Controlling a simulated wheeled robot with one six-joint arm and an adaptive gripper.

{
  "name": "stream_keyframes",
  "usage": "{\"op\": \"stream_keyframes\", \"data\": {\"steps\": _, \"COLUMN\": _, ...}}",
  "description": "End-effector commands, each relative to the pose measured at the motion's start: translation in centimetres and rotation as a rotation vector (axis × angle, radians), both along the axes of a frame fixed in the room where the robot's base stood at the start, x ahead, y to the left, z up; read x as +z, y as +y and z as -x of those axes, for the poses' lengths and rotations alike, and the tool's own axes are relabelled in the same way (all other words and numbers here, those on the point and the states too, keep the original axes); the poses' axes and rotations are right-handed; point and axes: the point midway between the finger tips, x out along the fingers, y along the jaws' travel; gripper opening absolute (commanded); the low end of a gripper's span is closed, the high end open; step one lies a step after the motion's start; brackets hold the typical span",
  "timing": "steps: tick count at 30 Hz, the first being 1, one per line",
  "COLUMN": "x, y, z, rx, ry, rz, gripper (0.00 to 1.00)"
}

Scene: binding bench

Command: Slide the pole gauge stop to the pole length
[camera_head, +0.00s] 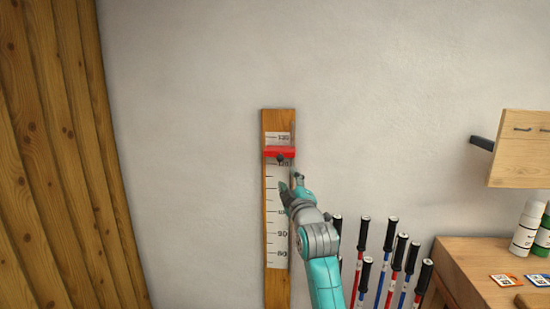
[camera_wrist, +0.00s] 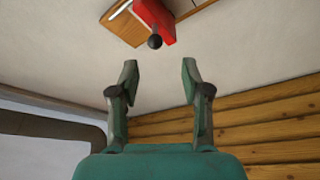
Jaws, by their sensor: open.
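The pole gauge (camera_head: 278,118) is an upright wooden board on the wall with a white numbered scale. My gripper (camera_head: 289,182) is below the stop in the head view, in front of the board, and hides part of the scale. In the wrist view my gripper (camera_wrist: 160,72) has its two fingers apart with nothing between them. The red stop (camera_wrist: 156,20) and its black knob (camera_wrist: 154,42) are beyond the fingertips, apart from them.
Several ski poles (camera_head: 364,258) stand by the wall to the right of the gauge. A wooden bench (camera_head: 470,265) with bottles (camera_head: 526,228) and cards (camera_head: 503,281) is at the right, under a wooden panel (camera_head: 520,150). A log wall (camera_head: 60,150) is at the left.

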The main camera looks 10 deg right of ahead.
Motion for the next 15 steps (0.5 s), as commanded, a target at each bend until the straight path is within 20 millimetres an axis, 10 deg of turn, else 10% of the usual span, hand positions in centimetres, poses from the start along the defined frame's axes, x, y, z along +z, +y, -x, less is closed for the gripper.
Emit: {"op": "stream_keyframes", "data": {"steps": 15, "x": 2.4, "y": 0.1, "z": -5.7, "rx": -0.002, "ry": -0.004, "rz": 0.012, "gripper": 0.47}}
